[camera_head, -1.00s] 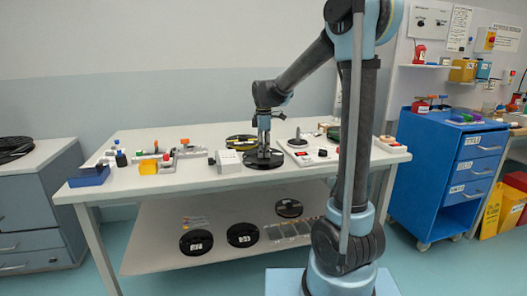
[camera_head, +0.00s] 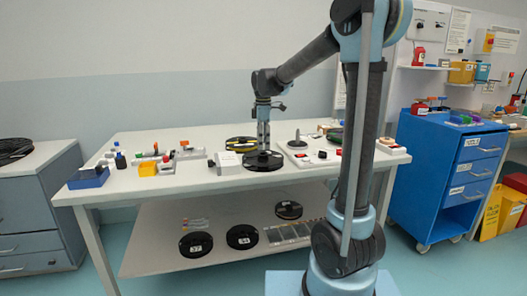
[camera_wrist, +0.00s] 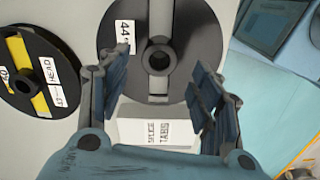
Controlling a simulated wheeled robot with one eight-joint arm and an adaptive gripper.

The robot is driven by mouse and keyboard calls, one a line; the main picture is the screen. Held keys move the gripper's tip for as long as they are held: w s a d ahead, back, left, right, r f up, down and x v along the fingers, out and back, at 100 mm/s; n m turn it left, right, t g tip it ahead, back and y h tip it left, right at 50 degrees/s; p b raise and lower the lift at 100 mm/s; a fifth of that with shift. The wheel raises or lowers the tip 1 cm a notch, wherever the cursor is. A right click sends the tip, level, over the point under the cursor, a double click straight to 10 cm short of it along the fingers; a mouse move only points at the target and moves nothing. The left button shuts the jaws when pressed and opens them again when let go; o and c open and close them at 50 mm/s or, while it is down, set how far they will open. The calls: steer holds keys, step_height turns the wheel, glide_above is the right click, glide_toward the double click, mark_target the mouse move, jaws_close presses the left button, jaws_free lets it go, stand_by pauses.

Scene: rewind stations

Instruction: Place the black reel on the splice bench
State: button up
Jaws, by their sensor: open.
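The black reel (camera_head: 263,161) lies flat on the splice bench (camera_head: 125,190). In the wrist view the reel (camera_wrist: 188,35) has a white label reading 44 and a dark hub with a round hole. My gripper (camera_head: 263,146) points straight down above the hub. In the wrist view my gripper (camera_wrist: 159,75) is open, with one finger on each side of the hub and nothing between them. The fingers look clear of the hub, though the exact height is hard to tell.
A black-and-yellow reel (camera_head: 241,143) lies behind, and a white splice tabs box (camera_head: 228,163) stands left of the black reel. A label device (camera_head: 318,157) is to the right. More reels (camera_head: 242,236) lie on the lower shelf. A blue cart (camera_head: 450,165) stands right.

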step_height(320, 180, up, 7)
steer(key=s+d+f+m, duration=0.2)
steer(key=s+d+m, duration=0.3)
steer(key=s+d, duration=0.3)
steer(key=s+d+f+m+t, duration=0.1)
steer(key=s+d+f+m, duration=0.5)
steer(key=s+f, duration=0.3)
steer(key=s+d+f+m+t, duration=0.1)
steer(key=s+d+f+m, duration=0.6)
steer(key=s+f, duration=0.3)
steer(key=s, duration=0.4)
steer(key=shift+s+d+f+m, duration=0.2)
steer(key=shift+s+d+m, duration=0.05)
steer(key=shift+s+m, duration=0.15)
